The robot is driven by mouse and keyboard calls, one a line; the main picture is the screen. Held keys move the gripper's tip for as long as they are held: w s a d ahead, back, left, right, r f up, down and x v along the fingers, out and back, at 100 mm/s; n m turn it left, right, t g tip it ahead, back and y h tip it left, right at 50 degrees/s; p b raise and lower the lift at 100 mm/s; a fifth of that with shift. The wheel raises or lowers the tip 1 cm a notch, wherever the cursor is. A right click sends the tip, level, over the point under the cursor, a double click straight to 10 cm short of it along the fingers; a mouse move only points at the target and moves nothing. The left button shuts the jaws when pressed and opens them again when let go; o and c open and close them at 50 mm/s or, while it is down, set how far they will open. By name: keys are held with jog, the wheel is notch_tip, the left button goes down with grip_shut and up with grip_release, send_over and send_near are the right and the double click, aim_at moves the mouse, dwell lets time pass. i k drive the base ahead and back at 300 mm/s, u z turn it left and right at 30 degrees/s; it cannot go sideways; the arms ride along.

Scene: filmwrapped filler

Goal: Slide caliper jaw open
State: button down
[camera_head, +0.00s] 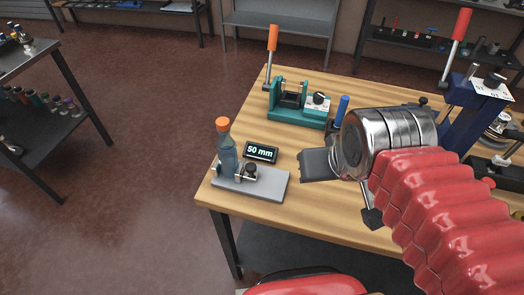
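The caliper fixture sits at the table's front left corner, with a flat grey base (262,186). A blue-grey bottle with an orange cap (223,125) stands upright at its left end. A small metal slide with a dark round knob (251,170) lies just right of the bottle. Whether the jaw touches the bottle is too small to tell. A black display (261,152) behind it reads "50 mm". My gripper (316,166) is a dark grey block at the end of my silver wrist, right of the caliper and apart from it. Its finger gap does not show clearly.
A green fixture (297,114) with an orange-handled lever stands behind, near a blue-handled tool (342,109). A blue press with a red handle (467,108) stands at the right. Bare wood (245,130) lies left of the green fixture. My red arm covers the table's right front.

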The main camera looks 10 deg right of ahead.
aim_at(248, 171)
jog(key=z, duration=0.05)
jog(key=k, duration=0.9)
jog(key=u, duration=0.25)
jog(key=i, duration=0.5)
jog(key=u, duration=0.05)
